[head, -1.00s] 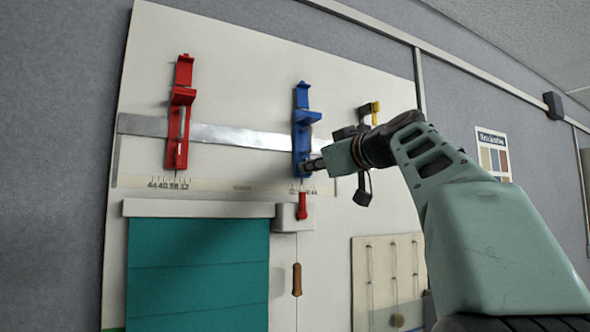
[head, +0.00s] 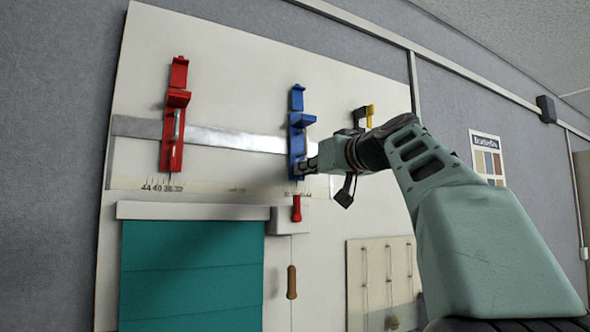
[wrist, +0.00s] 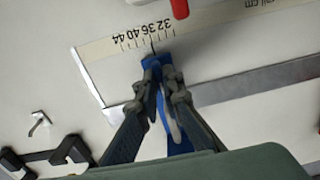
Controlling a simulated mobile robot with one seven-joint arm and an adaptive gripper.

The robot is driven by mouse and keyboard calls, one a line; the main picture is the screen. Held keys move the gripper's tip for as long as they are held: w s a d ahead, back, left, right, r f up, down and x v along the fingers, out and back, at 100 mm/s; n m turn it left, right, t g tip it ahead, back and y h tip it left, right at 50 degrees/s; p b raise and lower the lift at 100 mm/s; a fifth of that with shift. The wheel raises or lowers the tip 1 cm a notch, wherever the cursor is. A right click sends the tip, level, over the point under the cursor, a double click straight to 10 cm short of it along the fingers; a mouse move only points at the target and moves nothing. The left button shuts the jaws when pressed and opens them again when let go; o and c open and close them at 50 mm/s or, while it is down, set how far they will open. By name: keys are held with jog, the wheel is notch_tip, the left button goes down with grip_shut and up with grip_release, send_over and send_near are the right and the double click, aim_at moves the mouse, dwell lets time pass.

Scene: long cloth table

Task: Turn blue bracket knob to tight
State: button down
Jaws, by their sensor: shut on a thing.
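The blue bracket (head: 297,122) sits upright on the metal rail (head: 222,137) of the white wall board, with its foot by the printed scale. My gripper (head: 303,167) reaches in from the right at the bracket's lower part. In the wrist view the gripper (wrist: 156,66) is shut at the lower end of the blue bracket (wrist: 178,146), its fingertips close together. The knob is hidden between the fingers, so its turn cannot be read. The bracket's pointer meets the scale (wrist: 128,38) around the 32 and 36 marks.
A red bracket (head: 173,128) sits on the rail to the left. A red handle (head: 296,208) hangs just below the blue bracket. A teal blind (head: 192,270) is at lower left. A dark and yellow fitting (head: 364,115) is right of the bracket, behind my wrist.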

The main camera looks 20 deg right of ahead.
jog(key=c, duration=2.4)
grip_release()
jog(key=s, duration=0.3)
jog(key=s+d, duration=0.1)
jog(key=s, duration=0.3)
jog(key=shift+s+d, duration=0.2)
